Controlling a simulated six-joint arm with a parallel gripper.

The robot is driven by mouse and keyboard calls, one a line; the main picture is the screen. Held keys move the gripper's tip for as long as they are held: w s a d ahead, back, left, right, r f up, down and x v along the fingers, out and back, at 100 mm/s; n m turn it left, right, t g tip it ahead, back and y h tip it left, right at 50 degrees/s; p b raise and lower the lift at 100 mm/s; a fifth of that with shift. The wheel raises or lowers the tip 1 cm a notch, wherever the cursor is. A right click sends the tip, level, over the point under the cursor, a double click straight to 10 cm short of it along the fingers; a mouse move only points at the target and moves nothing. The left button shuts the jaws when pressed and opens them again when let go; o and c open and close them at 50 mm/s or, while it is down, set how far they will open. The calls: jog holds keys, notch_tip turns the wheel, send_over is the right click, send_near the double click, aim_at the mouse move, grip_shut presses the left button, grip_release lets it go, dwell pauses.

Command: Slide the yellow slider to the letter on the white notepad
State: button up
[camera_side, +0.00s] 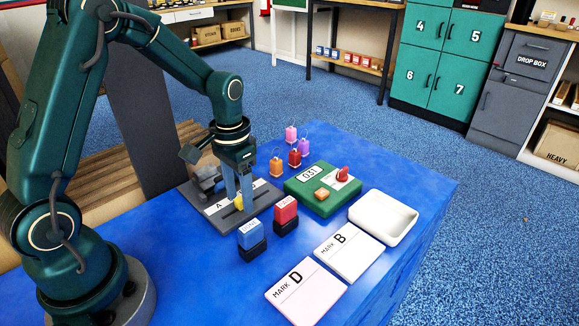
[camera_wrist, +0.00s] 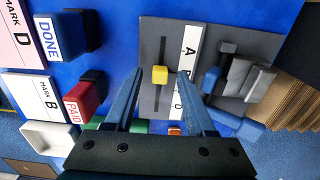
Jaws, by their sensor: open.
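The yellow slider (camera_side: 238,205) sits in the dark slot of a grey board (camera_side: 207,219); it also shows in the wrist view (camera_wrist: 159,76). A white letter strip (camera_wrist: 186,62) runs beside the slot, with A at one end and D near the other; the letters between are hidden or unclear. The slider stands partway along the slot. My gripper (camera_side: 240,196) is open, its two fingers down around the slider, one on each side (camera_wrist: 160,85). I cannot tell whether they touch it. The white notepad (camera_side: 347,251) reads MARK B. A pinkish notepad (camera_side: 306,292) reads MARK D.
A blue DONE stamp (camera_side: 251,233) and a red PAID stamp (camera_side: 286,209) stand close by the board. A green box (camera_side: 318,204) marked 031 and a white tray (camera_side: 389,213) lie beyond. A grey clamp-like object (camera_wrist: 240,78) sits on the board beside the strip.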

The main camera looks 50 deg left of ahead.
aim_at(240, 199)
jog(key=shift+r, duration=2.5)
jog(key=shift+w+d+r, duration=0.1)
jog(key=shift+w+r, duration=0.05)
jog(key=shift+r, duration=0.15)
notch_tip(240, 199, up, 5)
jog(key=d+t, duration=0.2)
jog(key=s+d+r+t, duration=0.1)
jog(key=s+d, duration=0.1)
jog(key=s, duration=0.4)
jog(key=s+d+r+t, duration=0.1)
jog(key=s+d+t, duration=0.1)
jog(key=s, duration=0.4)
jog(key=shift+s+d+r+t, duration=0.3)
jog(key=shift+d+r, duration=0.05)
jog(key=shift+r, duration=0.05)
